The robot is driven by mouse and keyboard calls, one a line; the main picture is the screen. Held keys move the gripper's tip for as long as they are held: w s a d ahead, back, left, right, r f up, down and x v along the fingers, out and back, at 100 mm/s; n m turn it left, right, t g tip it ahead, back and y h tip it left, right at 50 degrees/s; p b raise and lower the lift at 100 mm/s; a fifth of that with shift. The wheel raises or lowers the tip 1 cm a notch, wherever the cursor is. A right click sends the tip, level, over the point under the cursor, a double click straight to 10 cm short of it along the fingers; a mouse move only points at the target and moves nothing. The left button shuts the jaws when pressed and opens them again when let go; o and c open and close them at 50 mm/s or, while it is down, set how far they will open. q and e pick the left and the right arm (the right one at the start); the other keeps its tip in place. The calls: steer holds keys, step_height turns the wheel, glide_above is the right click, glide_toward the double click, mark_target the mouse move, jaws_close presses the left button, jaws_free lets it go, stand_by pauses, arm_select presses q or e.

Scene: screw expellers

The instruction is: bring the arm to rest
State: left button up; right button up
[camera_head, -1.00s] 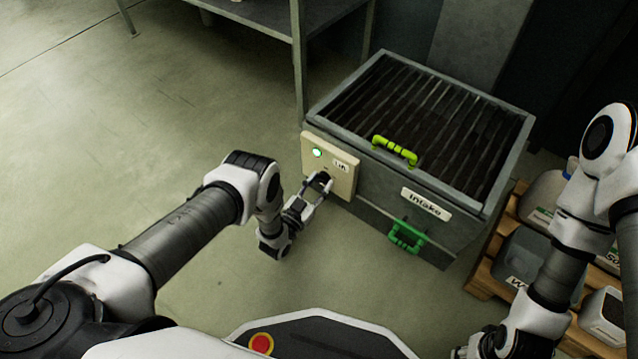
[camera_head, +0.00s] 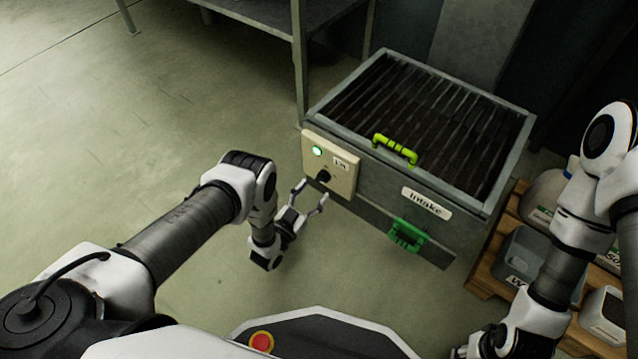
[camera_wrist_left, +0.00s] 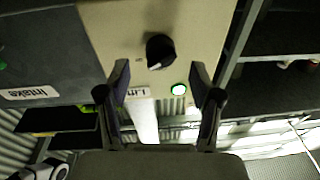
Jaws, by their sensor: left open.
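My left gripper (camera_head: 311,196) is open and empty, in front of the cream control panel (camera_head: 330,164) on the intake box. In the head view it stands apart from the panel's black knob (camera_head: 323,175). In the left wrist view, the open fingers of the left gripper (camera_wrist_left: 160,85) frame the black knob (camera_wrist_left: 160,51) and a lit green lamp (camera_wrist_left: 180,90), with nothing between them. My right arm (camera_head: 560,240) comes down at the right. Its gripper is partly cut off at the bottom edge, and its fingers cannot be made out.
The grey intake box (camera_head: 460,195) has a slatted top, a yellow-green handle (camera_head: 395,149) and a green handle (camera_head: 406,236). A wooden pallet (camera_head: 487,272) with several containers stands at the right. A metal shelf (camera_head: 299,60) stands behind. The floor at left is clear.

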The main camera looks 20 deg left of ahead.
arm_select(q)
steer(key=v, duration=0.3)
steer(key=shift+s, duration=0.2)
